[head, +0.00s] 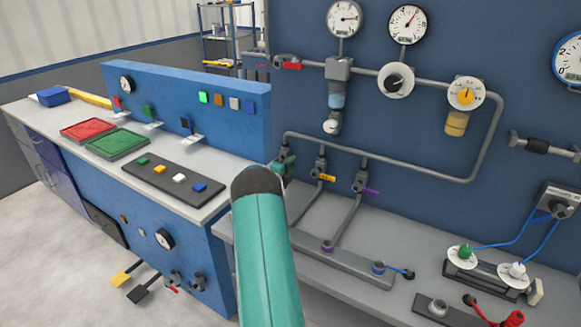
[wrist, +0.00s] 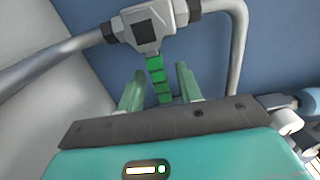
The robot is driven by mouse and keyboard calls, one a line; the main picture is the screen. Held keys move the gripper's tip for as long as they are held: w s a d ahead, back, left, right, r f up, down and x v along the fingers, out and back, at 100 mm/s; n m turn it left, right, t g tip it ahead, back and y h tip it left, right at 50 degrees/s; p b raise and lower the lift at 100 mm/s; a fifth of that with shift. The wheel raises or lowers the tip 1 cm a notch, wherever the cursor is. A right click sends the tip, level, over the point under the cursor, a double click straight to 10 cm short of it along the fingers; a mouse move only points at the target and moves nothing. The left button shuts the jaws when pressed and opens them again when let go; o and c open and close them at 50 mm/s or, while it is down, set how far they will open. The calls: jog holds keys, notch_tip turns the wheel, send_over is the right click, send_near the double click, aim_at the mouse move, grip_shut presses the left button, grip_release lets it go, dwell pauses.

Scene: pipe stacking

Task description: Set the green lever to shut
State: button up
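The green lever (wrist: 158,78) shows in the wrist view, hanging from a grey valve body (wrist: 145,28) on a grey pipe. My gripper (wrist: 160,70) has its two green fingers apart, one on each side of the lever. A gap shows between each finger and the lever, so they do not appear to touch it. In the head view my teal arm reaches toward the left end of the low pipe row. Some green shows just past its dark end, but I cannot tell lever from fingers there.
A yellow lever (head: 327,178) and a purple lever (head: 371,191) sit on valves to the right. A red lever (head: 291,66) is on the upper pipe. A grey pipe (head: 400,168) runs along the blue wall. Left is a bench with a red tray (head: 88,130).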

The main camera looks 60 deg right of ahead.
jog(key=shift+a, duration=0.1)
jog(key=w+a, duration=0.1)
jog(key=a, duration=1.2)
jog(key=shift+a, duration=0.25)
jog(key=shift+w+a, duration=0.15)
